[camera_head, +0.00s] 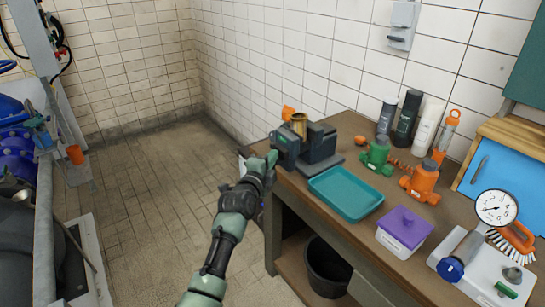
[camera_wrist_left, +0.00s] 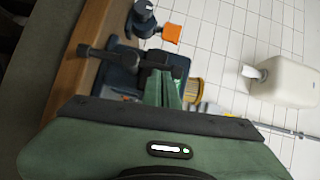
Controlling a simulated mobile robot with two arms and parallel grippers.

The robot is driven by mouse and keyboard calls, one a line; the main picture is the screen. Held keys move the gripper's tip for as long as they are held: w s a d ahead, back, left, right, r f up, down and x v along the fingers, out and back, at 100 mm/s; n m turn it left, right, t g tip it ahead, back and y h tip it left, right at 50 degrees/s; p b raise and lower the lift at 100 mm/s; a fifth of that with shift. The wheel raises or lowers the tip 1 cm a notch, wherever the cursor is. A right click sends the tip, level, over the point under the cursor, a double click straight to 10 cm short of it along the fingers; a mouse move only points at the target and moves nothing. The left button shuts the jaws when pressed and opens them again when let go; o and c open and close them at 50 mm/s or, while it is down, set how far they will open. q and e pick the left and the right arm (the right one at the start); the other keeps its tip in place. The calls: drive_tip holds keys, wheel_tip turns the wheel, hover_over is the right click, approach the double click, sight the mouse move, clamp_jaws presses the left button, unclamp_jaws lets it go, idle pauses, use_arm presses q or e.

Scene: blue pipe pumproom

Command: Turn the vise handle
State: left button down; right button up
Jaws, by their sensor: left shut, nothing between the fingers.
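The dark grey vise (camera_head: 318,146) stands on the workbench near its left end, beside a brass cylinder. It also shows in the left wrist view (camera_wrist_left: 122,57), where a dark bar with a thick rounded end (camera_wrist_left: 84,50), which looks like its handle, sticks out to the left. My left gripper (camera_head: 272,157) is at the vise's left front side, its green fingers shut and empty. In the wrist view the shut fingers (camera_wrist_left: 165,88) overlap the vise body; I cannot tell whether they touch it. My right gripper is not in view.
The workbench (camera_head: 352,126) also holds a teal tray (camera_head: 345,194), a purple-lidded box (camera_head: 404,231), green and orange fittings, bottles and a pressure gauge (camera_head: 496,207). A black bucket (camera_head: 326,268) stands below. The tiled floor left of the bench is clear.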

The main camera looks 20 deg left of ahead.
use_arm(q)
drive_tip(key=a+n+g+h, duration=0.1)
drive_tip(key=n, duration=0.1)
drive_tip(key=w+a+n+g+p, duration=0.1)
drive_tip(key=n+g, duration=0.1)
drive_tip(key=w+a+r+n+g+h+p, duration=0.1)
drive_tip(key=a+n+g, duration=0.1)
drive_tip(key=shift+w+h, duration=0.25)
drive_tip(key=shift+h, duration=0.05)
idle(0.8)
